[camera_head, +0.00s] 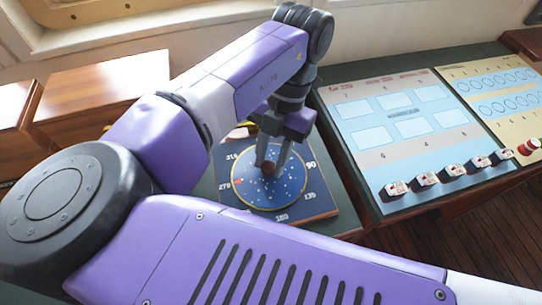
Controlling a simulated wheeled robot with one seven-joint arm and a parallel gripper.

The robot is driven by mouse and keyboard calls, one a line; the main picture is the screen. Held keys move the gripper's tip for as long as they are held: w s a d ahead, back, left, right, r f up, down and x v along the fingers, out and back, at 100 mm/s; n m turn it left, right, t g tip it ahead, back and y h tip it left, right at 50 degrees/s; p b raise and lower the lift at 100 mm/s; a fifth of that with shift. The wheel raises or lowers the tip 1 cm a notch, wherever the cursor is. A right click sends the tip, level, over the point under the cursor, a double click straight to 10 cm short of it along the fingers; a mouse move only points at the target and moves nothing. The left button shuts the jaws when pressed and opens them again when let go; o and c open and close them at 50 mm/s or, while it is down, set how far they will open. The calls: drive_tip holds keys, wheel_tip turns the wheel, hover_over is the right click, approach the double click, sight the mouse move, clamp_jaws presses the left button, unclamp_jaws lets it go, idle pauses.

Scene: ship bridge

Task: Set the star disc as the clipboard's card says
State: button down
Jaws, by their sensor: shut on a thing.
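The star disc (286,194) is a round dark blue plate with white dots and a pale rim. It lies on a square blue board (324,205) printed with degree numbers such as 90, 135, 180 and 270. A small red mark shows at the disc's left edge, close to 270. My gripper (269,165) points down over the disc and is shut on a brown knob (268,169) near its middle. My arm hides the upper part of the disc and board. I cannot make out a clipboard or read its card.
To the right lies a light blue board (400,125) with white rectangles, several small red-and-white blocks (425,180) along its front edge. A tan board (495,95) with circles and a red button (531,146) are farther right. Wooden cabinets (105,90) stand at the left.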

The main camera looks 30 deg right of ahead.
drive_tip(key=shift+d, duration=0.15)
drive_tip(key=c, duration=1.1)
unclamp_jaws()
drive_tip(key=shift+o, duration=0.2)
drive_tip(key=shift+r, duration=0.1)
drive_tip(key=v, duration=0.7)
drive_tip(key=shift+r, duration=0.35)
drive_tip(key=shift+w, duration=0.1)
